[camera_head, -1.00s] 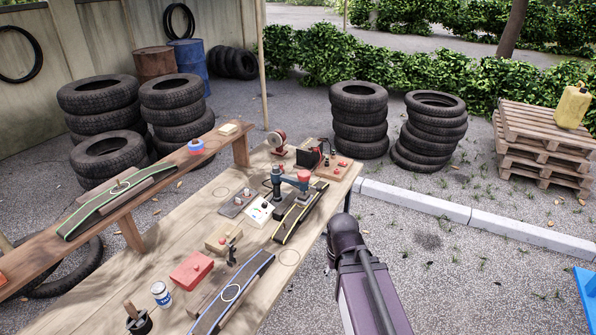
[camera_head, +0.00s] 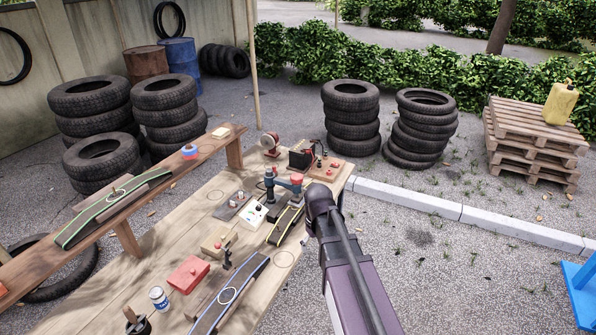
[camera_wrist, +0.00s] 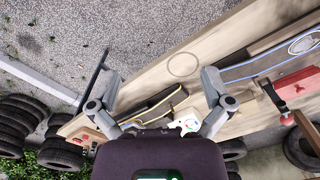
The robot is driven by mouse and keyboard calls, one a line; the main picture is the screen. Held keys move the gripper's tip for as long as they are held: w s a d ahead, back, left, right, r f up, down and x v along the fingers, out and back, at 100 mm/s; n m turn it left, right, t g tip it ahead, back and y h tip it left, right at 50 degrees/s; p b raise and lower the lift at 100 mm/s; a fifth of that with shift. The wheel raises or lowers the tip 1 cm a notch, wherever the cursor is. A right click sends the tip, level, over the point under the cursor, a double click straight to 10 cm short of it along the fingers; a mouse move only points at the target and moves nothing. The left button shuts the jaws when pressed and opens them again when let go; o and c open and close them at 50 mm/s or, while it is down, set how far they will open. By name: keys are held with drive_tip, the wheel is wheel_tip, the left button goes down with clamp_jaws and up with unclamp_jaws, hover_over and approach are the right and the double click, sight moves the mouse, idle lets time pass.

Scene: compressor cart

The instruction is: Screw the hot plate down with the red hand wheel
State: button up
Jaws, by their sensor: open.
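In the head view a blue press frame (camera_head: 269,182) stands on the workbench, with the red hand wheel (camera_head: 296,178) on top of its right end. A dark belt with yellow edges (camera_head: 285,226) lies below and in front of it. The hot plate cannot be made out under the press. My arm reaches in at the right edge of the bench, and its gripper is hidden there. In the wrist view my gripper (camera_wrist: 158,76) is open and empty, fingers spread above the bench edge. The yellow-edged belt (camera_wrist: 160,105) shows between the fingers; the wheel is hidden.
A red box (camera_head: 188,274), a can (camera_head: 159,298) and a blue-edged belt (camera_head: 230,293) lie nearer. Tyre stacks (camera_head: 350,118) stand beyond; gravel right of the bench is open.

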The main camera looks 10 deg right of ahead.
sight(297, 175)
drive_tip(key=w+r+n+p, duration=0.4)
drive_tip(key=w, duration=0.8)
drive_tip(key=w+r+n+p, duration=0.5)
drive_tip(key=w, duration=0.7)
drive_tip(key=w+r+n+p, duration=0.4)
drive_tip(key=w+r, duration=0.1)
drive_tip(key=w, duration=0.7)
drive_tip(key=shift+r, duration=0.2)
drive_tip(key=shift+f, duration=0.15)
wheel_tip(297, 175, down, 14)
drive_tip(key=b, duration=1.3)
drive_tip(key=shift+r+b, duration=0.25)
drive_tip(key=shift+b, duration=0.05)
drive_tip(key=c, duration=1)
